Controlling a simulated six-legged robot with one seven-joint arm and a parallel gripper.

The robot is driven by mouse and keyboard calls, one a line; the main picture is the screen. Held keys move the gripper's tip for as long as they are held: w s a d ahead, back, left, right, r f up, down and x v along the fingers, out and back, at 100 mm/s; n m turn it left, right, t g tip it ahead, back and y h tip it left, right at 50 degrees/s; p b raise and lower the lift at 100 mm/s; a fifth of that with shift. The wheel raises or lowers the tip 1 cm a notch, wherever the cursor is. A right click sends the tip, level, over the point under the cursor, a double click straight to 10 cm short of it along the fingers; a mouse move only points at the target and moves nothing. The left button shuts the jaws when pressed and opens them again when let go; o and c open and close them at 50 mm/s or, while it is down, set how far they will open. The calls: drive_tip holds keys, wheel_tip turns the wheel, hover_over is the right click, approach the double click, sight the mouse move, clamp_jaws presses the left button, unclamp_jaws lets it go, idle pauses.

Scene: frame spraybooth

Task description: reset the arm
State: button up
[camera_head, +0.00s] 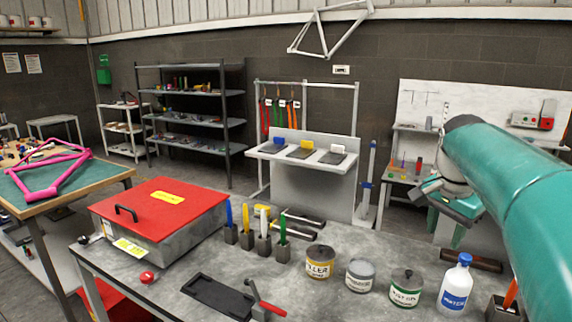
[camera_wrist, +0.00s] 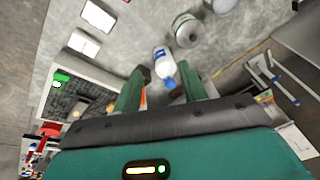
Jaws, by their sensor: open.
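My arm shows as a large teal link at the right of the head view, and my gripper (camera_head: 446,228) is partly hidden behind it. In the wrist view my gripper (camera_wrist: 163,75) is open, with its two teal fingers apart and nothing held between them. A white bottle with a blue cap (camera_wrist: 163,62) shows in the gap between the fingers, beyond them. It also stands upright at the front right of the grey workbench in the head view (camera_head: 456,285).
The grey workbench (camera_head: 225,270) holds a red-lidded box (camera_head: 160,205), a yellow-labelled can (camera_head: 320,262), a grey can (camera_head: 360,275), a green-labelled can (camera_head: 405,287) and several brushes in holders. A pink frame (camera_head: 50,178) lies on the left table. Shelves stand behind.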

drive_tip(key=s+a+f+n+t, duration=0.1)
drive_tip(key=s+a+f+n, duration=0.5)
drive_tip(key=s+a, duration=0.2)
drive_tip(key=s+a+f+n+t+y, duration=0.1)
drive_tip(key=s+a+f+n+t, duration=0.1)
drive_tip(key=s+a+f+n, duration=0.4)
drive_tip(key=s+a, duration=0.3)
drive_tip(key=s, duration=0.3)
drive_tip(key=shift+a+n+t+y, duration=0.2)
drive_tip(key=shift+n+t+y, duration=0.1)
drive_tip(key=shift+s, duration=0.1)
drive_tip(key=shift+c, duration=0.6)
drive_tip(key=shift+d, duration=0.2)
